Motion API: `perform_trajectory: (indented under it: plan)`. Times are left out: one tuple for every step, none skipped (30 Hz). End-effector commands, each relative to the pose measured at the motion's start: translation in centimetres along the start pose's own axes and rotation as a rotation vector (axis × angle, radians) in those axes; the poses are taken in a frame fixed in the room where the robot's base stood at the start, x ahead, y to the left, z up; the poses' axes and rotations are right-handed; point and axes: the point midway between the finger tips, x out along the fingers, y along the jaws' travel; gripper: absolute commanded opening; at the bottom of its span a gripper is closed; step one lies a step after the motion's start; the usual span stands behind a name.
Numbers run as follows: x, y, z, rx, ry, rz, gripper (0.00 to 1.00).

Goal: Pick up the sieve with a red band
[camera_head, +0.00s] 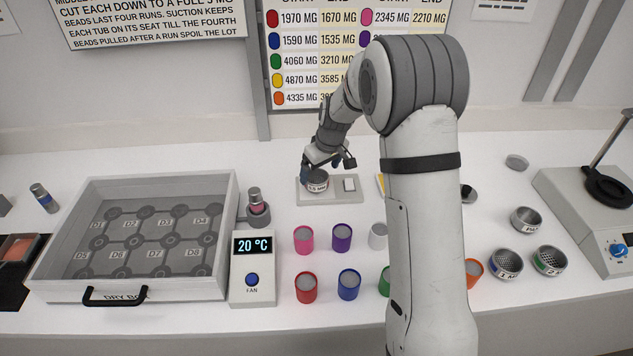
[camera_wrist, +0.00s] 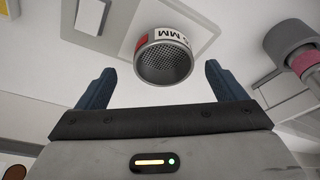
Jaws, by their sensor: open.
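The sieve with a red band (camera_wrist: 164,60) is a small metal cup with a perforated mesh and a white label with a red patch and "MM" lettering. In the head view the sieve (camera_head: 317,185) sits on a pale plate with a small display beside it. My gripper (camera_head: 316,166) is just above and behind it there, hiding part of it. In the wrist view my gripper (camera_wrist: 159,70) has its two blue fingers apart, with the sieve in the gap between them in the picture. I cannot tell whether either finger touches it.
Other sieves stand at the right: a blue-marked one (camera_head: 506,264), a green-marked one (camera_head: 549,261) and another (camera_head: 526,220). Coloured jars, such as a pink one (camera_head: 304,240), stand in front. A dry box (camera_head: 232,215) fills the left. My arm hides part of the table.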

Motion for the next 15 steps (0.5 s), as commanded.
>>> perform_trajectory:
  plan:
    - [0.5, -0.3, -0.1, -0.001, -0.004, -0.003, 0.9]
    - [0.9, -0.4, -0.2, -0.001, -0.005, -0.003, 0.9]
    - [1.5, -0.5, -0.3, 0.0, -0.004, -0.002, 0.9]
    - [2.0, -0.5, -0.3, 0.001, -0.005, -0.003, 0.9]
    - [2.4, -0.4, -0.3, 0.002, -0.003, -0.002, 0.9]
    - [2.9, -0.4, -0.3, 0.002, -0.003, -0.001, 0.9]
    - [3.2, -0.4, -0.3, 0.002, -0.003, -0.002, 0.9]
    - [3.4, -0.4, -0.3, 0.002, -0.003, -0.001, 0.9]
    - [3.6, -0.4, -0.3, 0.002, -0.001, 0.0, 0.9]
    - [3.8, -0.4, -0.3, 0.002, 0.0, 0.0, 0.9]
    - [3.8, -0.4, -0.3, 0.002, 0.0, 0.001, 0.9]
    - [3.9, -0.4, -0.3, 0.001, 0.0, 0.001, 0.9]
    - [3.9, -0.4, -0.3, 0.001, 0.0, 0.001, 0.9]
    - [3.9, -0.4, -0.3, 0.001, 0.0, 0.001, 0.9]
    - [3.9, -0.4, -0.3, 0.001, 0.0, 0.001, 0.9]
